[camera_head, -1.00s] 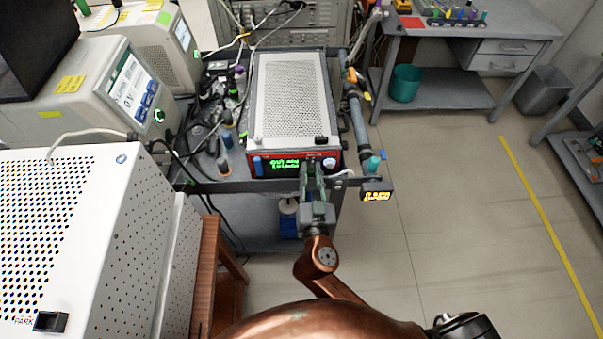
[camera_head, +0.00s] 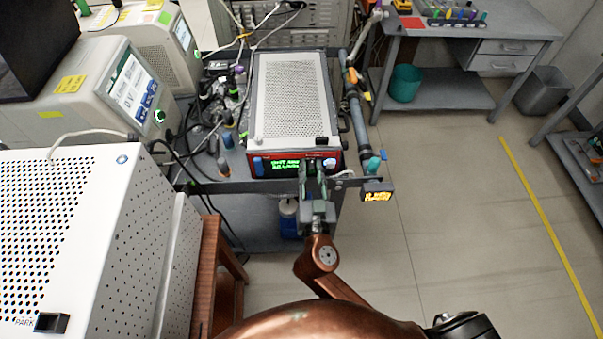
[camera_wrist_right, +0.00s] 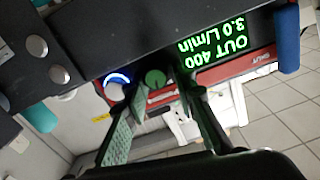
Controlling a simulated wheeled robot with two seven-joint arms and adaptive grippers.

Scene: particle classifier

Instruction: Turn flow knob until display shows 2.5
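The classifier unit (camera_head: 290,95) has a white perforated top and a red-edged front panel. Its green-lit display (camera_head: 285,165) is small in the head view. In the right wrist view the display (camera_wrist_right: 222,62) appears upside down and reads "OUT 400" and "3.0 L/min". My right gripper (camera_head: 313,168) is at the panel front. In the wrist view its fingers (camera_wrist_right: 163,88) are apart, one on each side of the knob, with visible gaps. My left gripper is out of view.
The unit stands on a dark cart (camera_head: 215,186) with bottles and cables to its left. A pipe (camera_head: 357,115) runs along the right, with a small yellow-lit display (camera_head: 377,196) at the cart's corner. A white perforated cabinet (camera_head: 80,230) stands at left. Floor at right is open.

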